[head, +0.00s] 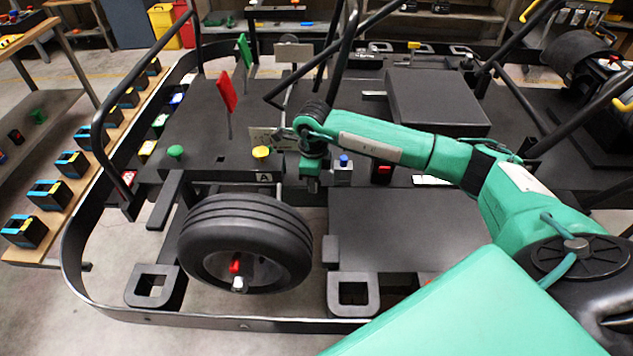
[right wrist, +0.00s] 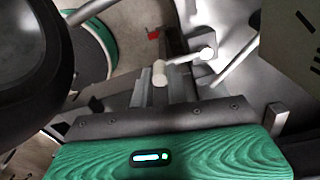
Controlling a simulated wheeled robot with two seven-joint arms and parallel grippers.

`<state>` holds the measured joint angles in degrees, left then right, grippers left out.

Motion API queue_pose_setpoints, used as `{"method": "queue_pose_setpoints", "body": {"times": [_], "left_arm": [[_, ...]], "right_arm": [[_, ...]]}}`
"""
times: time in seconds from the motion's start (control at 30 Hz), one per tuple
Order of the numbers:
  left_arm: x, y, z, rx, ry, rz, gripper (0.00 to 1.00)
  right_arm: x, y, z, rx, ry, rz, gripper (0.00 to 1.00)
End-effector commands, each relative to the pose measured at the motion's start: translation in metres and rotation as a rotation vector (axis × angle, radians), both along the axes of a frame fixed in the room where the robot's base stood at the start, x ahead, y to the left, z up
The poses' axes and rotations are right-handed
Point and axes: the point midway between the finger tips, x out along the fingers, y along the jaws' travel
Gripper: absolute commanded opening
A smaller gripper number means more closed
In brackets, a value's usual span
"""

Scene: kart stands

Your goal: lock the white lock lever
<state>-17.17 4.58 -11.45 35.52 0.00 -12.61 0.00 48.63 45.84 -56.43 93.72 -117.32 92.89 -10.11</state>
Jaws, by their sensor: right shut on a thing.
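My right gripper (head: 312,184) points down at the kart's near deck edge, just left of a small grey block with a blue knob (head: 344,161). In the right wrist view its fingers (right wrist: 168,88) are shut on a white-ended piece (right wrist: 159,74), which I take to be the white lock lever. A thin metal rod with a second white end (right wrist: 207,53) shows just to the right; how the two join is unclear. In the head view the gripper hides the lever. My left gripper is not in view.
A black tyre (head: 246,240) stands below the deck edge. A yellow knob (head: 261,152), a green knob (head: 176,151) and a red flag (head: 227,92) are on the deck to the left. Black tubes of the kart frame rise behind my right arm.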

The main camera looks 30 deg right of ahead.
Motion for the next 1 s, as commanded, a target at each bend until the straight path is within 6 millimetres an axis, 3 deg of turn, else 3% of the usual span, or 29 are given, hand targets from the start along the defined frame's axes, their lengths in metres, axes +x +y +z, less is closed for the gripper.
{"method": "queue_pose_setpoints", "body": {"times": [0.53, 0.57, 0.63, 1.0], "left_arm": [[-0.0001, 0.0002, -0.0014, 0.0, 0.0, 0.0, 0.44], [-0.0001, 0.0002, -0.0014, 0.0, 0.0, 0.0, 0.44], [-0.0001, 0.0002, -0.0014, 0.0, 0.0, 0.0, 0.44], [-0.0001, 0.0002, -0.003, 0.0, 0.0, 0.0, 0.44]], "right_arm": [[0.0015, 0.0017, 0.001, 0.002, -0.003, -0.023, 0.0], [0.0015, 0.0017, 0.001, 0.002, -0.003, -0.023, 0.22], [0.0014, 0.0016, 0.001, 0.002, -0.003, -0.023, 0.35], [0.0015, 0.0012, 0.004, 0.001, -0.002, -0.023, 0.38]]}}
